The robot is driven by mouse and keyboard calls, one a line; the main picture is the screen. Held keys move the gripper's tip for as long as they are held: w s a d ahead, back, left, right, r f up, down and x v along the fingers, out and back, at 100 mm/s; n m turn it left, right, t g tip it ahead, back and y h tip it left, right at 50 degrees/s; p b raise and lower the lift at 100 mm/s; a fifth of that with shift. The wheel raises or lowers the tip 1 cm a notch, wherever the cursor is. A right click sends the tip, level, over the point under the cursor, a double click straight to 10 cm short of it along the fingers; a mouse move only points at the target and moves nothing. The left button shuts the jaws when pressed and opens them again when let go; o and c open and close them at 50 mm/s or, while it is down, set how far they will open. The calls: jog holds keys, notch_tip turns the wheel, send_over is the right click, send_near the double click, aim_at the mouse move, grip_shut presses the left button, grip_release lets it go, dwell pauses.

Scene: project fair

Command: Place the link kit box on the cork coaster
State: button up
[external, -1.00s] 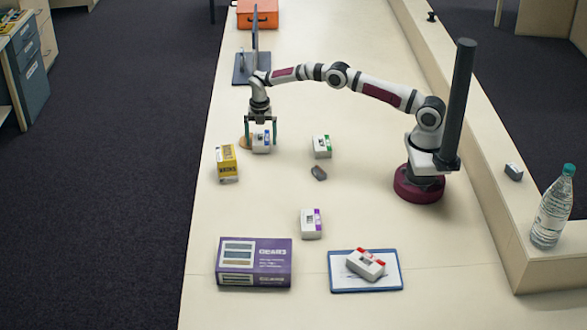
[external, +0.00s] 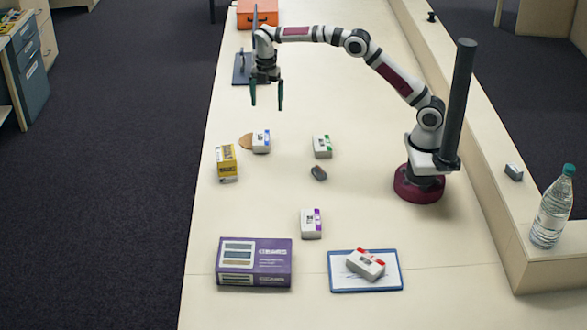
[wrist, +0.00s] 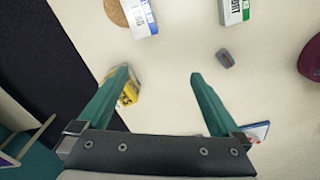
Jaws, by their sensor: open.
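The cork coaster (external: 245,141) is a round tan disc at the left of the table. A white box with a blue label (external: 261,141) overlaps its right side; whether it lies flat there I cannot tell. Both show at the top of the wrist view, the coaster (wrist: 109,11) and the blue-labelled box (wrist: 138,18). I cannot read which box is the link kit. Similar white boxes have green (external: 322,146), purple (external: 311,224) and red (external: 366,264) labels. My gripper (external: 267,106) is open and empty, raised above the table; its spread fingers (wrist: 158,75) show in the wrist view.
A yellow box (external: 227,163) stands close to the coaster. A small dark grey object (external: 319,173) lies near the green-labelled box. The table's middle has free room.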

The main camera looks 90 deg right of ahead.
jog(key=s+a+r+m, duration=0.4)
jog(key=s+a+m, duration=0.2)
jog(key=s+a, duration=0.3)
jog(key=s+a+r+m, duration=0.4)
jog(key=s+a+m, duration=0.25)
jog(key=s, duration=0.45)
jog(key=s+a+f+m, duration=0.2)
jog(key=s+f+m, duration=0.1)
jog(key=s, duration=0.5)
jog(key=s+a+f+m+y, duration=0.1)
jog(key=s+a+f+m, duration=0.2)
jog(key=s, duration=0.5)
jog(key=shift+f+m, duration=0.15)
jog(key=shift+m, duration=0.2)
